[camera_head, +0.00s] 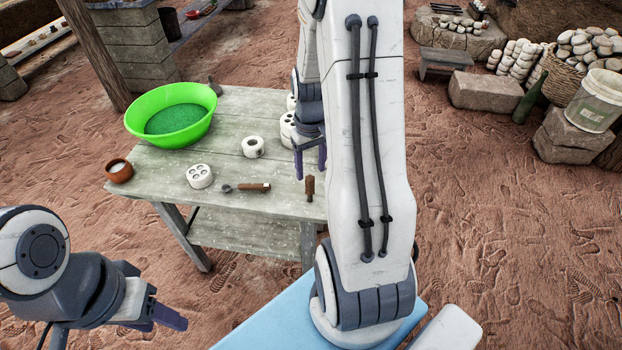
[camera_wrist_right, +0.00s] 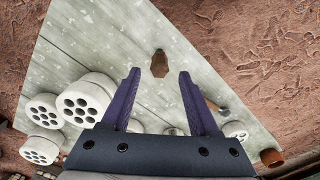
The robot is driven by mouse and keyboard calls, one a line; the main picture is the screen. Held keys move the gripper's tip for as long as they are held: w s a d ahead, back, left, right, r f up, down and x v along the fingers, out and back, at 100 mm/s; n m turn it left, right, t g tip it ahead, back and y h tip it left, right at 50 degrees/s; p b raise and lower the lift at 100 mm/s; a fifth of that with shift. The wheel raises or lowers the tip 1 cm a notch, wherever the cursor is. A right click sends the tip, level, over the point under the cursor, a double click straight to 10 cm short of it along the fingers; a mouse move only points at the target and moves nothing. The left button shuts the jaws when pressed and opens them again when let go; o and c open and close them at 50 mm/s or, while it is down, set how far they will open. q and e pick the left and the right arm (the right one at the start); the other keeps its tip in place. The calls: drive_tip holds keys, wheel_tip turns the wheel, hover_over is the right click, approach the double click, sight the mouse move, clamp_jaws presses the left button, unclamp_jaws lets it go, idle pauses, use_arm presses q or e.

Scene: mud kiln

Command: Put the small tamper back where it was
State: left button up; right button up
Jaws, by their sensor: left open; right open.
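The small tamper, a short brown wooden piece (camera_head: 310,187), is near the front edge of the wooden table (camera_head: 240,207). In the right wrist view it shows just beyond and between the fingertips (camera_wrist_right: 159,63); I cannot tell surely whether it stands or lies. My right gripper (camera_head: 311,172) is open and empty, above the table and close behind the tamper in the head view. It also shows in the right wrist view (camera_wrist_right: 160,75). My left gripper (camera_head: 166,322) is open and empty, low at the left, away from the table.
A tool with a wooden handle (camera_head: 254,187) lies left of the tamper. More cylinders (camera_wrist_right: 84,102) sit near my right gripper.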

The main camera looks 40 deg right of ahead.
drive_tip(key=shift+a+r, duration=0.1)
drive_tip(key=shift+r, duration=1.25)
drive_tip(key=s+a+r+n, duration=0.1)
drive_tip(key=a+r+n, duration=0.15)
drive_tip(key=a, duration=0.75)
drive_tip(key=s+a+r+n, duration=0.2)
drive_tip(key=a+r, duration=0.1)
drive_tip(key=a, duration=0.7)
drive_tip(key=s+a+r+n, duration=0.1)
drive_tip(key=s+a+n, duration=0.1)
drive_tip(key=s+a, duration=0.3)
drive_tip(key=s+a+r+n+y, duration=0.1)
drive_tip(key=s+a+r+n, duration=0.1)
drive_tip(key=s+a, duration=0.3)
drive_tip(key=s+n, duration=0.1)
drive_tip(key=s, duration=0.2)
drive_tip(key=shift+a, duration=0.3)
wheel_tip(320, 180, up, 5)
drive_tip(key=p, duration=0.5)
